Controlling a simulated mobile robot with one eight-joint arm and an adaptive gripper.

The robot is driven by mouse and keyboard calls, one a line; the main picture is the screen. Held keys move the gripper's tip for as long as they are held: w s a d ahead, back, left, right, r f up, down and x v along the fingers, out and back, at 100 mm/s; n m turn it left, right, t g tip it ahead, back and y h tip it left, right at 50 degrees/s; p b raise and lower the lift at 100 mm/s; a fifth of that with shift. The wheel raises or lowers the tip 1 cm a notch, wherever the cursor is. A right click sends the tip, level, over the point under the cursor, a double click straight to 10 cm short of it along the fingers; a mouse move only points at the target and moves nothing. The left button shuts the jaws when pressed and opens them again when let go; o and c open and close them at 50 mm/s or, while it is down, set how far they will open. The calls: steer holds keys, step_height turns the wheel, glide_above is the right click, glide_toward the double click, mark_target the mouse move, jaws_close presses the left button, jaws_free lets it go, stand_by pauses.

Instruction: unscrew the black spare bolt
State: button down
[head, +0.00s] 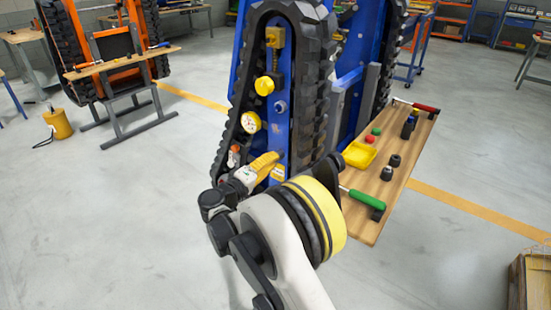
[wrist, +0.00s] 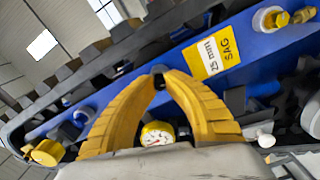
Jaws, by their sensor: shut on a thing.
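My gripper (wrist: 160,82) has its two yellow fingers closed together at the tips on a small dark round piece, which looks like the black spare bolt (wrist: 159,69). The bolt sits against the blue side frame (wrist: 165,82) of the tracked carrier, just left of the yellow "25 mm SAG" label (wrist: 213,53). I cannot tell how far it is threaded in. In the head view my gripper (head: 279,155) reaches to the lower part of the blue frame (head: 279,135), and the bolt is hidden there.
Near the gripper are a round gauge (head: 250,122), a yellow knob (head: 264,86) and a grey bolt (head: 281,107). The black track (head: 310,90) runs close on the right. A wooden shelf (head: 393,188) holds a yellow tray (head: 359,154) and a green-handled tool (head: 366,199).

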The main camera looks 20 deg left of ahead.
steer(key=c, duration=1.5)
jaws_free()
steer(key=shift+c, duration=0.2)
steer(key=m, duration=2.9)
